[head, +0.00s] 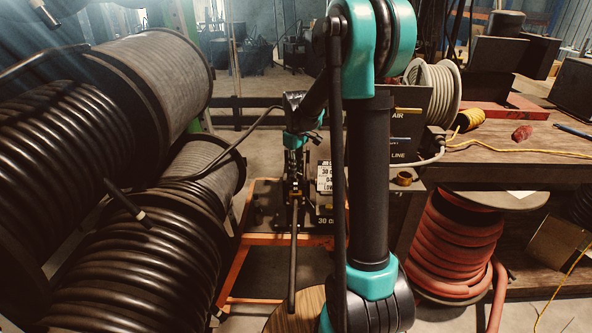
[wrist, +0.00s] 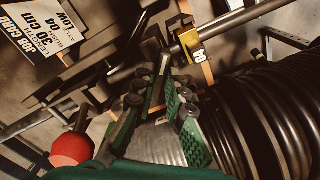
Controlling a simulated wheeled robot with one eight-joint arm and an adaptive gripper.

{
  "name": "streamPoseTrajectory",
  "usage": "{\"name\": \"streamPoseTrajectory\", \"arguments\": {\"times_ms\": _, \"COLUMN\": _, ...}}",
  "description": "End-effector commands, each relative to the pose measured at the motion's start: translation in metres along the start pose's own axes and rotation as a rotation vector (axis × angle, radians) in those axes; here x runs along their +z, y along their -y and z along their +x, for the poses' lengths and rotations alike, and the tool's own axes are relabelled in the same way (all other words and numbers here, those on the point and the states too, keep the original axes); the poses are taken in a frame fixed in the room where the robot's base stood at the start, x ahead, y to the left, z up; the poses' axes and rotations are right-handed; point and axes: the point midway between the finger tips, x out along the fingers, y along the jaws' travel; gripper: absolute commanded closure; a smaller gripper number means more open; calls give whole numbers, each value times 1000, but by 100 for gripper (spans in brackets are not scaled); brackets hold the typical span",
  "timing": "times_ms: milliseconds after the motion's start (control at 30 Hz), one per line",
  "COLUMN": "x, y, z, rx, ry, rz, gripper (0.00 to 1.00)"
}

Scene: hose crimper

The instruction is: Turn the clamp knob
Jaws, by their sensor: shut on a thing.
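My gripper (wrist: 160,98) is in the middle of the wrist view, its green-padded fingers closed around a narrow dark piece (wrist: 157,84). This looks like the clamp knob, though the fingers hide most of it and I cannot tell how far it is turned. A metal bar (wrist: 225,30) with a yellow tag runs just beyond the fingertips. In the head view my gripper (head: 296,165) points down beside the crimper stand, small and dark. The knob cannot be made out there.
Black hose reels (head: 130,250) crowd the left. A workbench (head: 510,150) stands right, with a red hose reel (head: 455,245) below.

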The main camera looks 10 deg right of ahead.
Motion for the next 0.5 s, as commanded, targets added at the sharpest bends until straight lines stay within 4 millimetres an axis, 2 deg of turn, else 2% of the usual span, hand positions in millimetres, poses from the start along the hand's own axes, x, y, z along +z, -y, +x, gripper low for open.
{"name": "streamPoseTrajectory", "arguments": {"times_ms": 500, "x": 0, "y": 0, "z": 0, "rx": 0, "ry": -1, "rz": 488, "gripper": 100}}
